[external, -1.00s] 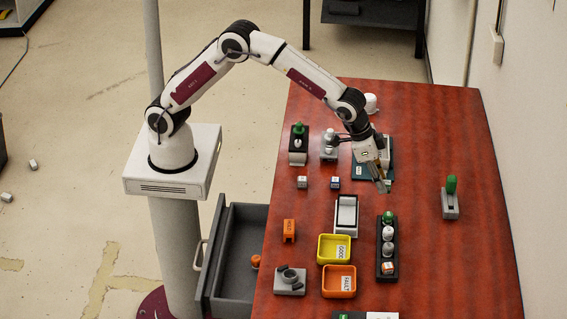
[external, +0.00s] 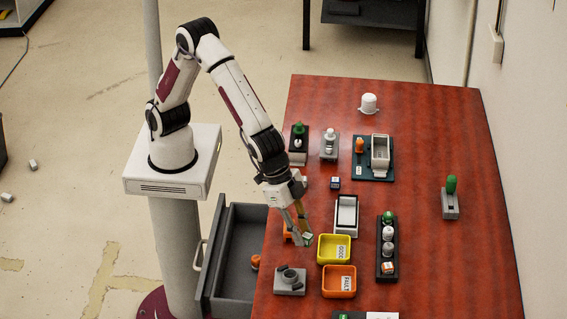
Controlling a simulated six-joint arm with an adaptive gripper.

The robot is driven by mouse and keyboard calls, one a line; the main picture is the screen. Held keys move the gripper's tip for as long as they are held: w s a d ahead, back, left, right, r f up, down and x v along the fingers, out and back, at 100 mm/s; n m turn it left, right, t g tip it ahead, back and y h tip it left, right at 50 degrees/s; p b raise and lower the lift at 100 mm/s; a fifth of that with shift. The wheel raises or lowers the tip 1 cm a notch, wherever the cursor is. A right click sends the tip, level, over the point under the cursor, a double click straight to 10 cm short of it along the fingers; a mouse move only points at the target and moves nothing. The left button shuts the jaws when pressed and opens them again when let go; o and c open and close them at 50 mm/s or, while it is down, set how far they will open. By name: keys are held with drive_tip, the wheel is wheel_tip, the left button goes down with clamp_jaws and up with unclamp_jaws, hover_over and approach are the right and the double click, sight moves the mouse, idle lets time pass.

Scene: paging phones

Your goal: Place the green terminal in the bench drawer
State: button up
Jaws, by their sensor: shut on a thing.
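My gripper (external: 305,232) points down over the left part of the red bench, just left of the yellow tray. It is shut on a small green and whitish piece (external: 308,239), which looks like the green terminal; the fingers hide part of it. The bench drawer (external: 233,270) is pulled open at the bench's left side, left of my gripper. A small orange piece (external: 255,261) lies inside it, near its right side.
A yellow tray (external: 334,249) and an orange tray (external: 339,281) stand right of my gripper. An orange block (external: 288,233) is partly hidden behind the fingers. A grey fixture (external: 290,281) sits near the drawer. A black rack (external: 387,249) holds several pieces.

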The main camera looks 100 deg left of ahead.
hover_over(250, 282)
drive_tip(key=w+d, duration=0.4)
wheel_tip(250, 282, down, 3)
drive_tip(key=shift+r, duration=0.15)
drive_tip(key=s+a+f+n+y, duration=0.2)
drive_tip(key=s+a+f+n, duration=0.1)
drive_tip(key=s+a+n, duration=0.1)
drive_tip(key=shift+n, duration=0.5)
drive_tip(key=shift+f, duration=0.1)
drive_tip(key=shift+f, duration=6.9)
